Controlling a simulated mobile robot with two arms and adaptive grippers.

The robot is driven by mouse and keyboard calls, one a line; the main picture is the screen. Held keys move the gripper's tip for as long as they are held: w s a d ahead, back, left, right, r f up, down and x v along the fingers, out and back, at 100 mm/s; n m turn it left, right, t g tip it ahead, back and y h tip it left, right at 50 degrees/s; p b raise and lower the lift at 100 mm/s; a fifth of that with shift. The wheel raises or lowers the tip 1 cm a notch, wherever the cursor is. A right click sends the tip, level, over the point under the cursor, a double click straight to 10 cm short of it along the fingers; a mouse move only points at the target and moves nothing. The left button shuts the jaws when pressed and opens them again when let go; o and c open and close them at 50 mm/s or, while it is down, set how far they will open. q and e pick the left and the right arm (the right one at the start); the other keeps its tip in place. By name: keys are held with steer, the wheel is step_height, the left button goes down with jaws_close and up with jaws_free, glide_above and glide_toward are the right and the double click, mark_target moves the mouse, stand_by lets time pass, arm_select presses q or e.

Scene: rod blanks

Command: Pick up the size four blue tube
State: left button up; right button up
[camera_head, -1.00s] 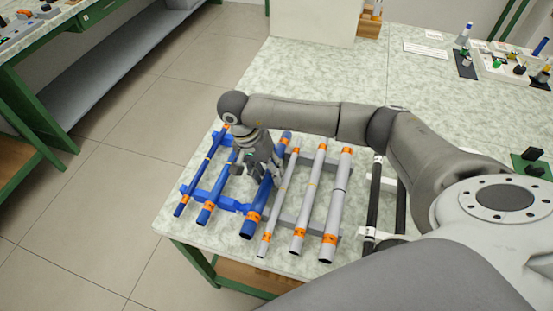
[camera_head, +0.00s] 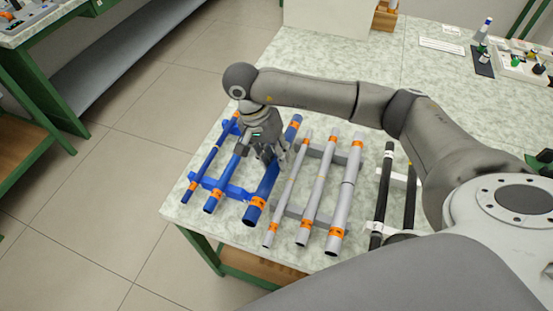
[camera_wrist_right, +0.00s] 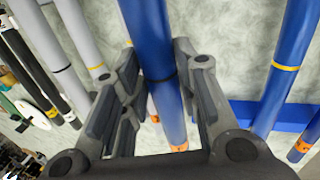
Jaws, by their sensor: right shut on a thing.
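Three blue tubes lie side by side on a blue rack (camera_head: 232,190): a thin one (camera_head: 203,172), a medium one (camera_head: 224,182) and a thick one (camera_head: 262,190) at the right. Each has orange end labels, too small to read. My right gripper (camera_head: 272,153) is over the upper half of the thick tube. In the right wrist view, the fingers of the right gripper (camera_wrist_right: 157,58) are shut on the thick tube (camera_wrist_right: 148,30), one on each side. The tube still appears to lie in its rack. My left gripper is out of view.
Three grey tubes (camera_head: 318,188) on a grey rack lie close to the right of the thick blue tube. Black rods (camera_head: 382,195) on white holders lie further right. The table (camera_head: 190,215) has its edge just left of the blue tubes.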

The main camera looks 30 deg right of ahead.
mark_target(278, 169)
steer(key=r, duration=0.1)
steer(key=s+a+r, duration=0.1)
steer(key=s+r, duration=0.1)
steer(key=r, duration=0.1)
steer(key=shift+s+a, duration=0.1)
steer(key=shift+a, duration=0.3)
steer(key=s+a+r, duration=0.1)
steer(key=s, duration=0.1)
steer(key=s+a+r, duration=0.1)
steer(key=s+a, duration=0.1)
steer(key=s+a+r+b, duration=0.1)
steer(key=s+a+r, duration=0.1)
steer(key=s, duration=0.1)
steer(key=shift+a, duration=0.25)
steer(key=shift+s+a+r, duration=0.1)
steer(key=shift+a+r, duration=0.05)
steer(key=shift+a, duration=0.05)
steer(key=shift+w+a+r+p, duration=0.15)
steer(key=shift+w+a+p, duration=0.05)
steer(key=shift+p, duration=0.25)
steer(key=w+d+f+t+p, duration=0.1)
steer(key=w+d+f+p, duration=0.1)
steer(key=w, duration=0.4)
steer(key=w+d+f+t+p, duration=0.1)
steer(key=w+d+f+p, duration=0.1)
steer(key=w+d+p, duration=0.2)
steer(key=w+p, duration=0.3)
steer(key=shift+f+y, duration=0.4)
